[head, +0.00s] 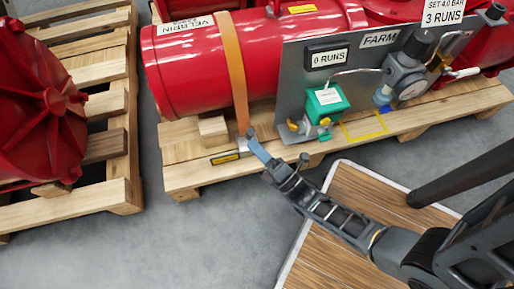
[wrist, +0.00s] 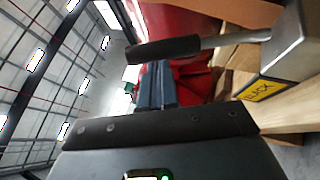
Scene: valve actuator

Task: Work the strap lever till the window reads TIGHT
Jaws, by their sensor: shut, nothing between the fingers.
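An orange strap (head: 236,75) runs over the red cylinder (head: 190,62) down to a metal ratchet at the pallet's front edge. Its window (head: 225,158) is a small yellow-and-black plate; in the wrist view the window (wrist: 262,91) reads SLACK, its first letter unclear. The strap lever shows in the wrist view as a black grip (wrist: 165,48) on a steel rod, running from the metal housing (wrist: 288,42). My gripper (head: 251,135) is shut and empty beside the ratchet. In the wrist view its blue-grey fingers (wrist: 155,83) are just below the black grip; contact is unclear.
Another pallet (head: 118,195) with a red part is at left. Grey floor (head: 190,240) is clear in front.

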